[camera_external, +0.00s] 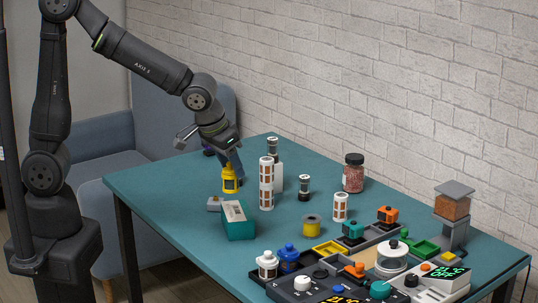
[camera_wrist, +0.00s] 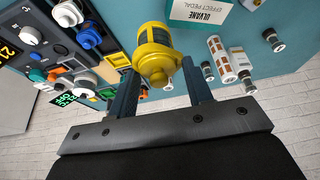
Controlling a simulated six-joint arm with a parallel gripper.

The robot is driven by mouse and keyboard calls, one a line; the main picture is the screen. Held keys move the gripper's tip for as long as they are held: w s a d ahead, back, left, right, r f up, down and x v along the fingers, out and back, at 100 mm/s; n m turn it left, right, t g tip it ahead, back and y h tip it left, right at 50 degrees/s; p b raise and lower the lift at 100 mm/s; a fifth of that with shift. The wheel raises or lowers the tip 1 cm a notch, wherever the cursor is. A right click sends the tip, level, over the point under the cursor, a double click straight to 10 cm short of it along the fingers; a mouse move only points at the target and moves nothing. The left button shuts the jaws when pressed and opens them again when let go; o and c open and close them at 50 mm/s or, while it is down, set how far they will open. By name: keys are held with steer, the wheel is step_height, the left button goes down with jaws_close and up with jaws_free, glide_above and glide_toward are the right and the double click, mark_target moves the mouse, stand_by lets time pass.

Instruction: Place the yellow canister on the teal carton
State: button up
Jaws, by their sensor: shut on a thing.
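The yellow canister (camera_external: 230,180) is held in my gripper (camera_external: 231,170), above the table and just above and behind the teal carton in the external view. In the wrist view the canister (camera_wrist: 157,52) sits between the two fingers of my gripper (camera_wrist: 160,82). The teal carton (camera_external: 239,228) lies on the table with a pale printed label on top. It also shows at the top edge of the wrist view (camera_wrist: 199,24), partly cut off. The canister looks apart from the carton.
A small grey item (camera_external: 214,203) lies behind the carton. A tall white-and-brown cylinder (camera_external: 266,184) stands close to the right of the canister. A yellow spool (camera_external: 311,226) is right of the carton. A dark control panel (camera_external: 315,288) with knobs fills the front right. The table's left part is clear.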

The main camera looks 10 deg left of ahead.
steer(key=shift+a, duration=0.3)
steer(key=shift+w+a+f, duration=0.2)
steer(key=shift+w+f, duration=5.25)
steer(key=shift+w, duration=0.2)
steer(key=shift+f, duration=0.15)
steer(key=o, duration=1)
